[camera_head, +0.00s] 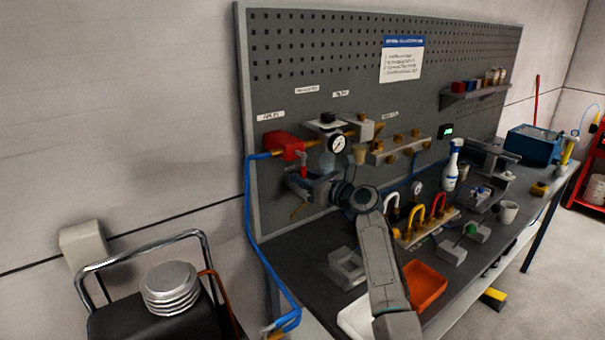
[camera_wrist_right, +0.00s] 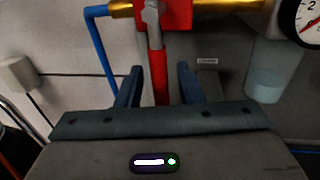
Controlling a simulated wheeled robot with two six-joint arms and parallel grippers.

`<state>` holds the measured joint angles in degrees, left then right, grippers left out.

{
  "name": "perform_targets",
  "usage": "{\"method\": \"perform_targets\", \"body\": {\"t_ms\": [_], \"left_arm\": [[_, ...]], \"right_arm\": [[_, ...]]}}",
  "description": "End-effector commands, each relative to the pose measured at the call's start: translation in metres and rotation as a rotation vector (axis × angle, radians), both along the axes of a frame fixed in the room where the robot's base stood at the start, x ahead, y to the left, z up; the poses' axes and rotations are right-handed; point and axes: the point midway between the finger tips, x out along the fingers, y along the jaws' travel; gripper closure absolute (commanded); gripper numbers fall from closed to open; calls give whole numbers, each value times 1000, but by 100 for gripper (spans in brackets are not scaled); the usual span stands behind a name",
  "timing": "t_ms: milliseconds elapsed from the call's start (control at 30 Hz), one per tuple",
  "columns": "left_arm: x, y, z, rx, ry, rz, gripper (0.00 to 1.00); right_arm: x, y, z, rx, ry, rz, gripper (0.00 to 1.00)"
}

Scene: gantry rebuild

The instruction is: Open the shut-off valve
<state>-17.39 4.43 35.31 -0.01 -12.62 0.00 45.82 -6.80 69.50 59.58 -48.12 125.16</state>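The shut-off valve is a red block (camera_head: 285,146) on the brass pipe at the left of the pegboard. It also shows at the top of the right wrist view (camera_wrist_right: 180,14). Its lever (camera_wrist_right: 158,72), grey at the top with a red grip, points straight down, crosswise to the pipe. My right gripper (camera_head: 300,180) is just below the valve at the board. In the right wrist view its two fingers (camera_wrist_right: 159,78) are apart, with the red grip between them and gaps on both sides. Whether the grip is within finger depth is hard to tell. My left gripper is not in view.
A blue hose (camera_head: 248,220) runs down left of the valve. A pressure gauge (camera_head: 337,143) and a clear bowl (camera_wrist_right: 265,82) are to the right.

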Motion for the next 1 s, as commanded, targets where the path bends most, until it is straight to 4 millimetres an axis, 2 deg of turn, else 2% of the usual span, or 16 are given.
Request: {"method": "perform_targets", "body": {"t_ms": [167, 400, 433, 600, 833, 1000], "left_arm": [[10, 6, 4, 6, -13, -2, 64], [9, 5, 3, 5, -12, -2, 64], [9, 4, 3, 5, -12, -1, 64], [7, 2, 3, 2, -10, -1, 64], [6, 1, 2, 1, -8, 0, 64], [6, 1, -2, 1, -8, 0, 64]], "right_arm": [[6, 6, 0, 0, 1, 0, 66], [7, 7, -1, -1, 1, 0, 66], [7, 7, -1, -1, 1, 0, 68], [7, 7, -1, -1, 1, 0, 100], [7, 7, -1, 2, 2, 0, 100], [14, 7, -2, 25, 18, -1, 100]]}}
